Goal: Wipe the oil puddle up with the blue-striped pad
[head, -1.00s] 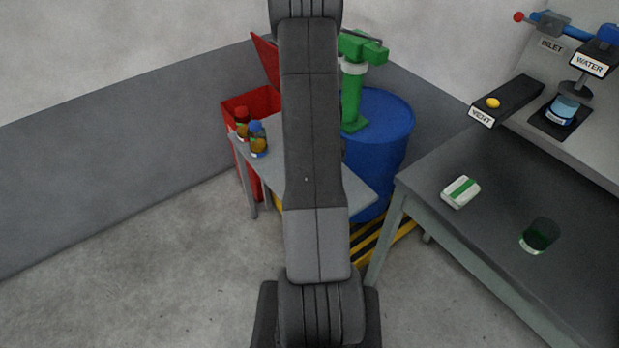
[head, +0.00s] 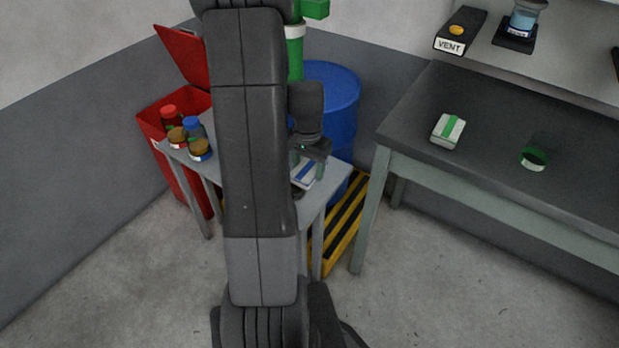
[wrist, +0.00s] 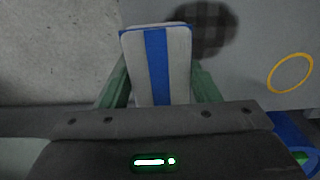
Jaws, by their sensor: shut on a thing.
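The blue-striped pad (wrist: 157,62) is white with a blue edge and sits between the green fingers of my gripper (wrist: 160,88), which is shut on it. In the head view the pad (head: 306,172) and my gripper (head: 308,160) are over the small grey table (head: 328,185), partly behind my arm. A dark round patch (wrist: 208,28), apparently the oil puddle, lies on the grey top just beyond and right of the pad in the wrist view. The pad's far end is close to its edge. I cannot tell whether the pad touches the tabletop.
Red-capped (head: 174,122) and blue-capped (head: 198,140) bottles stand at the table's left, by an open red bin (head: 160,118). A blue drum (head: 335,95) stands behind. The right workbench (head: 400,110) holds a green-striped pad (head: 448,131) and a dark green cup (head: 535,155). A yellow ring (wrist: 291,73) marks the tabletop.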

